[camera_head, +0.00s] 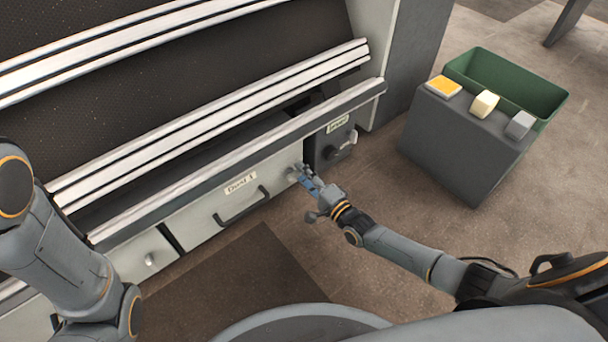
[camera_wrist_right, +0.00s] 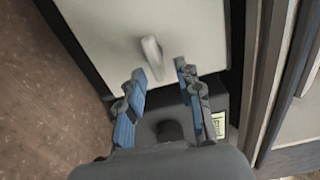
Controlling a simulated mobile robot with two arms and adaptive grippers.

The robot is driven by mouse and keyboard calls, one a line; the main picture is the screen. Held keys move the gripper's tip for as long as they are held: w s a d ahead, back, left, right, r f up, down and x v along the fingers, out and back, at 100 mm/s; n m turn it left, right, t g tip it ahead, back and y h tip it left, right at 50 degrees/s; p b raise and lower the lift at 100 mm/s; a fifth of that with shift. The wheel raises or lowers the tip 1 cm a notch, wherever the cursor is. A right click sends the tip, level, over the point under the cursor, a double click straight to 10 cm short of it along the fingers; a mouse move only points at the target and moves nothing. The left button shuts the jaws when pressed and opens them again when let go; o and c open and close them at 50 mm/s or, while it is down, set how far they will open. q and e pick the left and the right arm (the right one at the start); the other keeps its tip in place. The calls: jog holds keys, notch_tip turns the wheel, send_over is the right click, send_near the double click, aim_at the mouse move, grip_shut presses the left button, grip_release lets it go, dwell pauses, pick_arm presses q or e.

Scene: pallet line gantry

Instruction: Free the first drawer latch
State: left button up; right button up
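The first drawer (camera_head: 207,219) is a pale front with a dark bar handle (camera_head: 240,208) and a label, low on the machine; it looks closed. Its latch (camera_wrist_right: 152,58), a small light-grey tab, stands on the pale panel in the right wrist view, tilted slightly from that picture's vertical. My right gripper (camera_wrist_right: 161,68) is open, its two blue-padded fingers apart, with the latch just ahead of the fingertips. No contact is clear. In the head view the right gripper (camera_head: 304,178) partly covers the latch. My left arm shows at the left, but its gripper is hidden.
A dark labelled box (camera_head: 338,142) with a knob stands right beside the drawer. A silver rail (camera_head: 250,158) runs above it. A grey pedestal (camera_head: 464,145) with several coloured blocks and a green bin (camera_head: 550,100) are farther right. Floor in front is clear.

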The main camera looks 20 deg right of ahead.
jog(key=v, duration=1.2)
